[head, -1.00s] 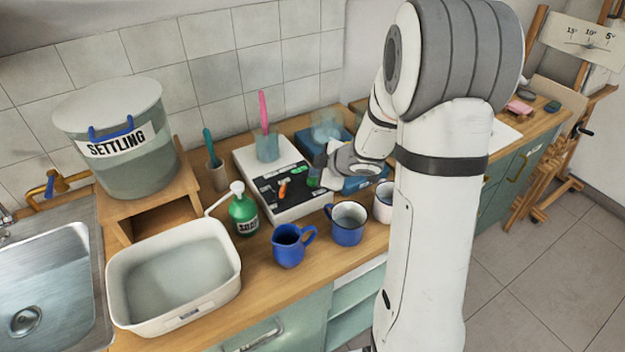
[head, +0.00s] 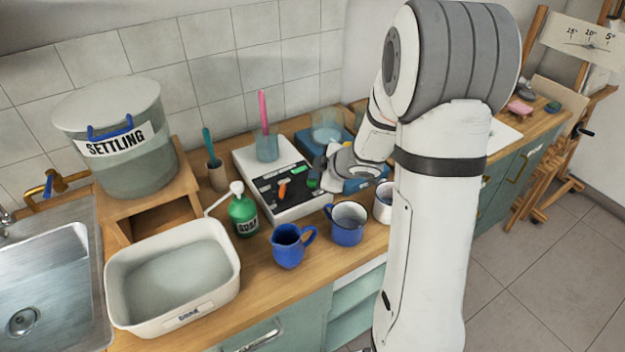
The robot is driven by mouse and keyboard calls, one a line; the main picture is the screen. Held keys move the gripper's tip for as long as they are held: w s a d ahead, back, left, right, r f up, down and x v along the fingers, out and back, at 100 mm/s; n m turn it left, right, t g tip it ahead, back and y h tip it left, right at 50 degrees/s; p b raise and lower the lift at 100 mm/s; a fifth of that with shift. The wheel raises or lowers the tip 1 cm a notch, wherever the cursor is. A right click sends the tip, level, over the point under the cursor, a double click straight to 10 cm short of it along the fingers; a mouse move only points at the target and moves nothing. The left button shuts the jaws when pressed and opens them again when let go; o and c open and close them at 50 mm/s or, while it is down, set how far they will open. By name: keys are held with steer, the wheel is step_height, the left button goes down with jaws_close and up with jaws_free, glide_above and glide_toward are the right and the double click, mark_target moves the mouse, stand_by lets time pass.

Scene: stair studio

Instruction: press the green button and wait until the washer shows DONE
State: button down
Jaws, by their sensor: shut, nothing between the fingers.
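The washer (head: 247,164) is a white box with a black control panel on the counter, near the tiled wall. An orange control and small light or green marks show on the panel. The green button (head: 312,183) shows at the panel's right end. A clear beaker (head: 267,148) with a pink-handled tool stands on the washer's back part. My gripper (head: 320,172) is shut and empty, close over the panel's right end beside the green button. I cannot tell whether it touches the button. Display text is too small to read.
Blue mugs (head: 347,224), a blue jug (head: 288,246) and a green soap bottle (head: 243,211) stand in front of the washer. A white basin (head: 225,285), a settling bucket (head: 120,165) and a sink (head: 45,265) are at left. A blue device (head: 365,184) lies right of the washer.

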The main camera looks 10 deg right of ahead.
steer(key=shift+f, duration=0.15)
stand_by(0.4)
steer(key=shift+r+p, duration=0.9)
steer(key=shift+p, duration=0.1)
step_height(320, 180, up, 5)
steer(key=p, duration=0.5)
